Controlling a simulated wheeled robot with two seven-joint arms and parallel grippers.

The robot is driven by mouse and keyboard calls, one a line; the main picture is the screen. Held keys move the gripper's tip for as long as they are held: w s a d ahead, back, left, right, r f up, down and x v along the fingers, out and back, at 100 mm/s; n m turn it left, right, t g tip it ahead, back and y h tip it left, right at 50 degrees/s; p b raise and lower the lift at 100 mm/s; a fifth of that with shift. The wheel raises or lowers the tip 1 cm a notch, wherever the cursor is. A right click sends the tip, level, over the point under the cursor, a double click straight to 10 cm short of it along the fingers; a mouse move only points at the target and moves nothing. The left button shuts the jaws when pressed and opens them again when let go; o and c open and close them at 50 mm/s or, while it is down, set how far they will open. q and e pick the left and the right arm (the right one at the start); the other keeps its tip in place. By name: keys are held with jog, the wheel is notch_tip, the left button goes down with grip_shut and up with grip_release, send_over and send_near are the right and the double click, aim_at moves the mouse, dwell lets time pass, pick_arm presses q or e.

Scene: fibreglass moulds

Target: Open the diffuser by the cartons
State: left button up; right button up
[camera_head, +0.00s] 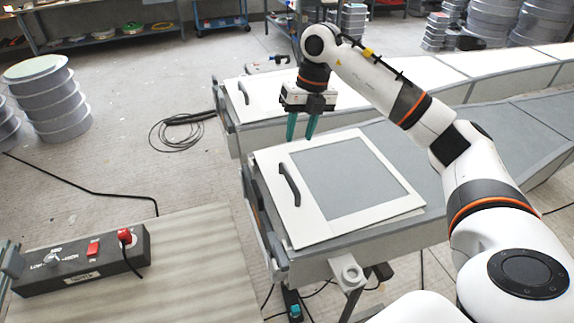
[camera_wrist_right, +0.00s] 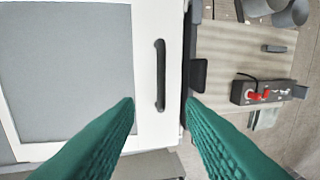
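A white-framed panel with a grey centre (camera_head: 352,178) lies on the near grey mould-like unit, slightly askew to its edges. It carries a black bar handle (camera_head: 289,184) near its left side; I take this as the diffuser's lid, though I cannot be sure. My right gripper (camera_head: 300,138) is above the panel's far left edge, fingers pointing down. In the wrist view the teal fingers are apart and empty, with the handle (camera_wrist_right: 160,75) showing between and beyond their tips. No touch shows. My left gripper is not in view. I cannot clearly identify cartons.
A second unit with a white lid and handle (camera_head: 243,92) stands behind. A control box (camera_head: 82,260) with red switches sits on the wooden table (camera_head: 190,270) at front left. Round stacks (camera_head: 48,98) stand at left; black cable (camera_head: 178,130) lies on the floor.

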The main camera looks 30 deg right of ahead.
aim_at(289, 174)
jog(key=f+p, duration=0.1)
jog(key=f, duration=0.2)
jog(key=a+f+p, duration=0.1)
jog(key=f, duration=0.2)
jog(key=a+f+p, duration=0.1)
jog(key=f, duration=0.3)
jog(key=shift+w+a, duration=0.1)
jog(key=shift+a+f, duration=0.15)
jog(key=shift+f, duration=0.55)
jog(key=shift+w, duration=0.1)
jog(key=shift+c, duration=0.4)
grip_shut()
